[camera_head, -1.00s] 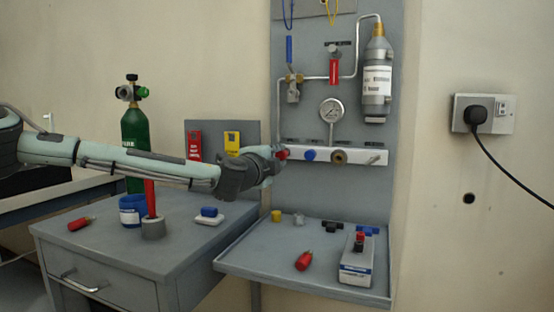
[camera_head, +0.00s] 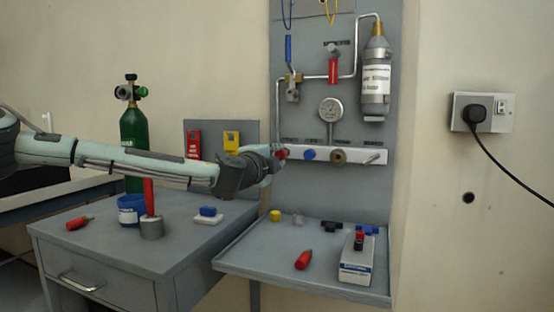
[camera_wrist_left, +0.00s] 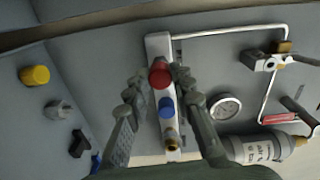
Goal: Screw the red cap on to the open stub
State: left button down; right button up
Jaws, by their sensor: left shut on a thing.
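The white manifold bar (camera_head: 365,156) is fixed to the grey wall panel. The red cap (camera_head: 283,154) is at its left end, and it shows between the fingertips in the left wrist view (camera_wrist_left: 160,74). My left gripper (camera_head: 274,159) is shut on the red cap, close against the bar. The stub behind the cap is hidden, and I cannot tell how far the cap is seated. A blue cap (camera_head: 310,155) sits beside it on the bar. A brass stub (camera_head: 339,157) farther right has no cap. My right gripper is not in view.
A gauge (camera_head: 331,109) and a grey cylinder (camera_head: 376,80) are above the bar. A cabinet (camera_head: 100,255) stands at left.

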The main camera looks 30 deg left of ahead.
pick_arm(q)
jog(key=shift+b, duration=0.7)
dwell(0.9)
jog(key=shift+b+x, duration=0.6)
jog(key=shift+x, duration=0.25)
dwell(0.4)
jog(key=shift+r+m, duration=0.15)
jog(key=shift+m, duration=1.55)
jog(key=shift+m+p, duration=0.35)
jog(key=shift+m, duration=1.35)
jog(key=m, duration=0.3)
